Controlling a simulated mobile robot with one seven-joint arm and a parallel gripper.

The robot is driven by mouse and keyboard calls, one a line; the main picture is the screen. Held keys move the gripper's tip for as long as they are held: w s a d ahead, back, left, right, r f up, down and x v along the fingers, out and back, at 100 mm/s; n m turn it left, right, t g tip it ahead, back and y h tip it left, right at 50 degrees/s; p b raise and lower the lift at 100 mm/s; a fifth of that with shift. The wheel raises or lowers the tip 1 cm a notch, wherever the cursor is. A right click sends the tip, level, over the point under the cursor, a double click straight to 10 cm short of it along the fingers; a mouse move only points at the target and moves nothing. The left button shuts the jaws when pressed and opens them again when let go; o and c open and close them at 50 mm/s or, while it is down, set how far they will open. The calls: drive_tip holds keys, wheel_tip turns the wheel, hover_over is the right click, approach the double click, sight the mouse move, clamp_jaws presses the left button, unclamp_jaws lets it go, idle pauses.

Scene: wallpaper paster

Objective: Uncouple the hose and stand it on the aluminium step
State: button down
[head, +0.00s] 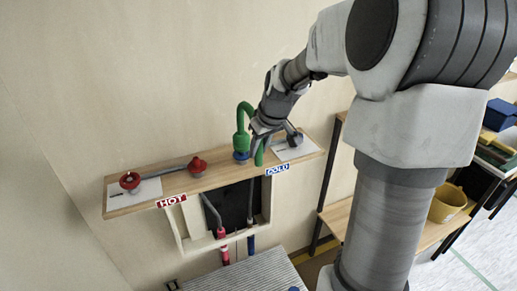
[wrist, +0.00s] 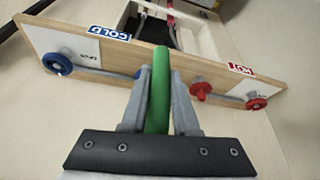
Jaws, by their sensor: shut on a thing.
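The green hose (head: 241,122) is an upside-down U. One leg meets the blue coupling (head: 241,156) on the wooden board; whether it is still locked there I cannot tell. The other leg hangs free at the board's front edge beside the COLD label. My gripper (head: 262,136) is shut on the hose; in the wrist view the hose (wrist: 158,92) stands between both fingers of the gripper (wrist: 160,98). The blue coupling is mostly hidden behind a finger there. The ribbed grey aluminium step (head: 245,274) is at the bottom of the head view, its top mostly clear.
The board (head: 225,176) carries a red coupling (head: 197,166), a red valve wheel (head: 130,181) and HOT and COLD labels. Below it, red and blue pipes run through a wall opening (head: 232,206). A wooden shelf with a yellow bucket (head: 447,204) stands at right.

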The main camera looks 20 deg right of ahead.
drive_tip(key=shift+r+p, duration=0.7)
drive_tip(key=shift+r, duration=0.55)
drive_tip(key=shift+r+p, duration=1.5)
drive_tip(key=shift+r, duration=0.5)
drive_tip(key=shift+f, duration=0.1)
